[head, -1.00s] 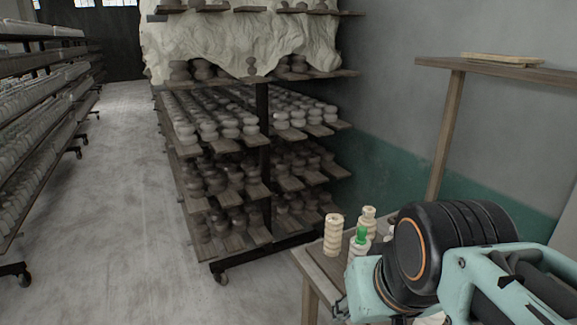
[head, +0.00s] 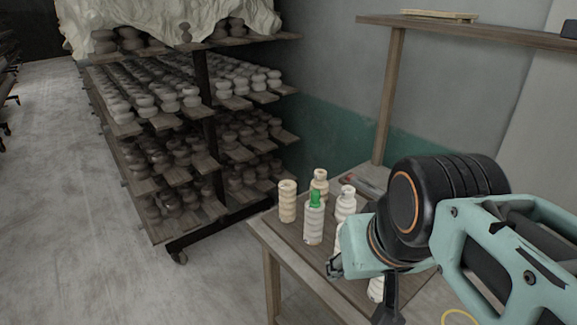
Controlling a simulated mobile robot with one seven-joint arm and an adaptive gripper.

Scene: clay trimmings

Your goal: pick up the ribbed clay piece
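Several pale, ribbed, upright clay pieces stand on a wooden table. A tan one (head: 287,202) is at the left and another (head: 320,184) is behind. A whiter one (head: 313,226) has a green object (head: 315,198) at its top. Another whitish one (head: 346,201) stands to the right, close to my arm. A further pale piece (head: 376,290) is mostly hidden low beside my gripper. I cannot tell which one the task means. My gripper (head: 362,283) is over the table's front part, partly hidden by my wrist; its opening is unclear.
The wooden table (head: 275,243) has a bare left edge. A wheeled rack (head: 208,130) of clay pots stands behind at left. A wooden shelf (head: 480,33) on a post rises at the back right. Open floor (head: 70,220) lies left. A yellow loop (head: 460,318) shows at the bottom.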

